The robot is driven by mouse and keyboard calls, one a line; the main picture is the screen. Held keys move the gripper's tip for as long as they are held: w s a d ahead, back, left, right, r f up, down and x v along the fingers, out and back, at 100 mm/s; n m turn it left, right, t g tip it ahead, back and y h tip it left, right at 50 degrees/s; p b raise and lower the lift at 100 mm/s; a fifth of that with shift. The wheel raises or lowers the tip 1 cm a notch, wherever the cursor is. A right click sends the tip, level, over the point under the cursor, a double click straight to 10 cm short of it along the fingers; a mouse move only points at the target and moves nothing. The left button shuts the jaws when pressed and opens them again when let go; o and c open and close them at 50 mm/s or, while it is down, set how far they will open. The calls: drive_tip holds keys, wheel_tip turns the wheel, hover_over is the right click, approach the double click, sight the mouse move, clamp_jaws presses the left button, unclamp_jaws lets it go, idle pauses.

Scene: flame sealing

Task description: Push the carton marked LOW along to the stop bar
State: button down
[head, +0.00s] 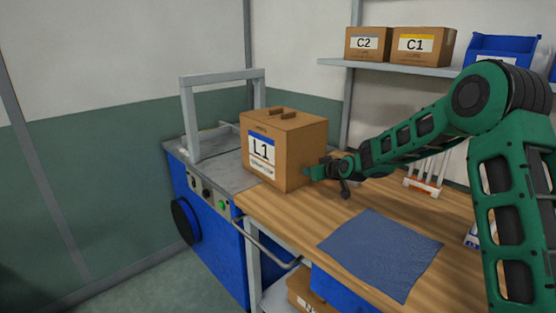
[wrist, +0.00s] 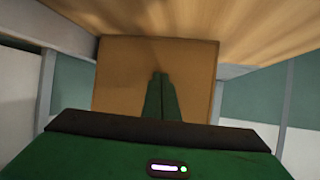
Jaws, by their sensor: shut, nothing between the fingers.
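A brown carton marked L1 (head: 283,139) stands upright at the left end of the wooden bench, by the grey top of the blue machine. I cannot read LOW on it; the small print is too fine. My gripper (head: 312,173) is shut and empty at the carton's right side, low down. In the wrist view the shut fingers (wrist: 160,80) point at the carton's brown face (wrist: 120,75); whether they touch it I cannot tell. A grey upright frame (head: 222,78) stands on the machine left of the carton. I cannot tell which part is the stop bar.
The wooden bench (head: 270,207) holds a blue mat (head: 382,252) and a white rack (head: 425,182). The blue machine (head: 228,254) has a grey top (head: 205,160), bare left of the carton. Cartons C2 (head: 367,44) and C1 (head: 422,46) sit on a shelf.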

drive_tip(key=shift+w+a, duration=3.15)
drive_tip(key=shift+w, duration=0.15)
drive_tip(key=shift+s+d, duration=2.15)
drive_tip(key=shift+d, duration=0.1)
